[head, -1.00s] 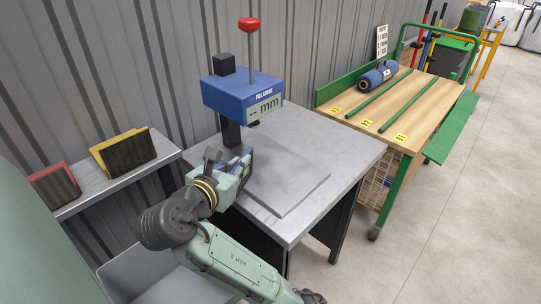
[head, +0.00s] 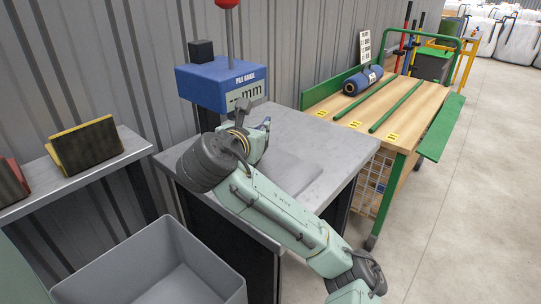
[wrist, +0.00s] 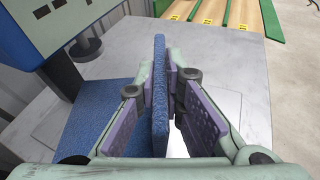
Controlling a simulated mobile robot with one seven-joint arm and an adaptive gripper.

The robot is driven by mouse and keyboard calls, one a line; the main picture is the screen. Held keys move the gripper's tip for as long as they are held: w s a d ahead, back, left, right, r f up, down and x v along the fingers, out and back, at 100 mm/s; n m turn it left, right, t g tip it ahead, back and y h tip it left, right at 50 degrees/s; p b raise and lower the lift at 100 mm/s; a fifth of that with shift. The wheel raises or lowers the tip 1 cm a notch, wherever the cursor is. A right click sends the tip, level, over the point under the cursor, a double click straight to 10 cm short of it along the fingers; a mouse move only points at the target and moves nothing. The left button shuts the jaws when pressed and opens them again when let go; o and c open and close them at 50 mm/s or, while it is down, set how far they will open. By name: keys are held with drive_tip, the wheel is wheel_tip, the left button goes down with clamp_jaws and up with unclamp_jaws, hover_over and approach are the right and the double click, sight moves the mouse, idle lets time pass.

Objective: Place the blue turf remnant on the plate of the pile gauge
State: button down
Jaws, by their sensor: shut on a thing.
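My gripper (head: 264,128) is in front of the pile gauge (head: 222,85), over its table. In the wrist view, my gripper (wrist: 162,75) is shut on the blue turf remnant (wrist: 160,110), a thin slab standing on edge between the purple pads. More blue textured surface (wrist: 95,112) shows left of the fingers; I cannot tell whether it is joined to the slab. The grey gauge plate (head: 292,172) lies flat on the table, partly hidden by my arm. I cannot tell whether the remnant touches it. The gauge has a blue head with a display and a red knob above.
A wooden cart (head: 400,112) with green bars and a blue roll (head: 362,80) stands to the right. A grey bin (head: 150,270) is at front left. A shelf (head: 80,170) at left holds yellow-edged and red-edged pieces. The floor at right is clear.

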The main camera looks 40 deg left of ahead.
drive_tip(key=shift+w+d+f+p, duration=0.15)
drive_tip(key=shift+w+f+p, duration=0.1)
drive_tip(key=shift+w+f, duration=0.75)
drive_tip(key=shift+w+d+f+p, duration=0.1)
drive_tip(key=shift+w+f+p, duration=0.15)
drive_tip(key=shift+w+f, duration=0.7)
drive_tip(key=shift+f, duration=0.1)
drive_tip(key=c, duration=1.7)
unclamp_jaws()
